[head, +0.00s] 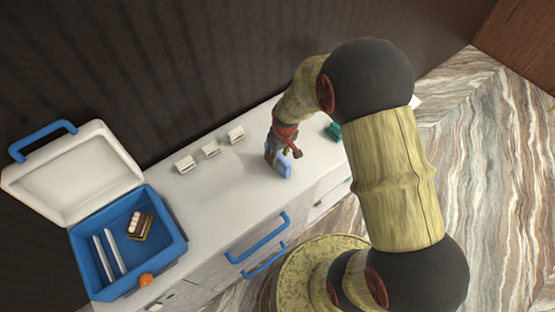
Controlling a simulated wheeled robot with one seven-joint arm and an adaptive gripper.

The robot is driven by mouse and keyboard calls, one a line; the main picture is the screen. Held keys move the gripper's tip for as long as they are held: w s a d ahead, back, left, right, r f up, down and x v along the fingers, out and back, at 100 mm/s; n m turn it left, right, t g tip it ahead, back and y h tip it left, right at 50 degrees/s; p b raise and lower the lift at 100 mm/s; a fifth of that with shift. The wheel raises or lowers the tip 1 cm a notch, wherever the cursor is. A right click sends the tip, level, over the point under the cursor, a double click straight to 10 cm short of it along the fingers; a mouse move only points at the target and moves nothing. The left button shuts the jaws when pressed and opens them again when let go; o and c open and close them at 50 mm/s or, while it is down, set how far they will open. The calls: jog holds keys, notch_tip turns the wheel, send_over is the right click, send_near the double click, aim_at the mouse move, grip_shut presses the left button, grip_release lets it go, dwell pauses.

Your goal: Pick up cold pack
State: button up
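A light blue slab (284,169), which looks like the cold pack, stands on edge at the counter's right part in the head view. My gripper (281,154) points down right at it, with its fingers around or against the slab's upper part. The fingers are small and partly overlap the slab, so I cannot tell whether they are shut on it. I also cannot tell whether the slab's lower edge touches the counter.
A teal object (333,131) lies right of my gripper.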

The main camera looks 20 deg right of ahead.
jog(key=shift+w+f, duration=0.2)
jog(key=shift+f, duration=1)
grip_shut()
